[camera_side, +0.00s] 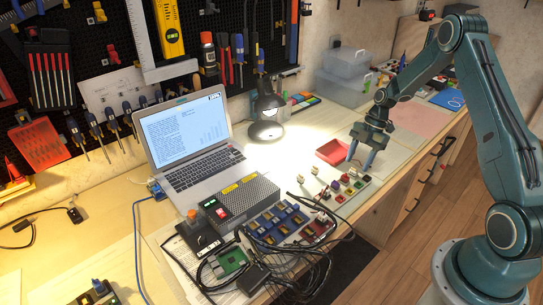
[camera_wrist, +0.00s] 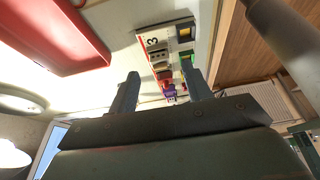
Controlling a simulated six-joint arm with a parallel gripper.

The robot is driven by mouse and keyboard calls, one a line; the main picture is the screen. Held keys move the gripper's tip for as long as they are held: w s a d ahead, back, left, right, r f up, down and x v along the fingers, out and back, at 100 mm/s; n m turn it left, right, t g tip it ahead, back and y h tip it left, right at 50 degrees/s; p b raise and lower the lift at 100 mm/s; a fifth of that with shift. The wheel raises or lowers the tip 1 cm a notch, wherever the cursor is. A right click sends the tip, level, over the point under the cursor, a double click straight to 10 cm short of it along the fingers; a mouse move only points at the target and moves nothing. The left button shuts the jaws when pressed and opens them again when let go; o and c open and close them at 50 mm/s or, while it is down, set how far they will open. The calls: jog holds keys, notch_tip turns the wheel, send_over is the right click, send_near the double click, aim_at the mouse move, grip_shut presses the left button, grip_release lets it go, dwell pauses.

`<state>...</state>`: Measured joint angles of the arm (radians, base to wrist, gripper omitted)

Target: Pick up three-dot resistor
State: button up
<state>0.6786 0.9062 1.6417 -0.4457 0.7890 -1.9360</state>
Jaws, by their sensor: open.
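My gripper (camera_side: 360,163) is open, pointing down over the back end of a pale board (camera_side: 338,211) that holds several small coloured parts. In the wrist view its two fingers (camera_wrist: 160,73) are apart, with nothing seen between them but the board beyond. The near end of this board (camera_wrist: 152,35) carries a printed "3". Grey-and-red parts (camera_wrist: 161,62), a yellow-and-blue part (camera_wrist: 185,33), a green part (camera_wrist: 187,57) and a purple part (camera_wrist: 170,91) show there. The right finger partly hides the parts near it. Dots are too small to read, so I cannot tell which part is the three-dot resistor.
A red tray (camera_side: 333,152) lies just left of my gripper and shows large in the wrist view (camera_wrist: 50,35). A lit lamp (camera_side: 266,118), a laptop (camera_side: 195,150) and a grey box (camera_side: 240,203) stand further left. Black cables (camera_side: 300,262) crowd the bench front.

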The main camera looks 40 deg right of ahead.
aim_at(355, 170)
jog(key=shift+x, duration=1.3)
jog(key=c, duration=1.1)
jog(key=shift+o, duration=0.2)
jog(key=shift+r, duration=0.2)
notch_tip(355, 170, up, 20)
jog(key=shift+f, duration=0.15)
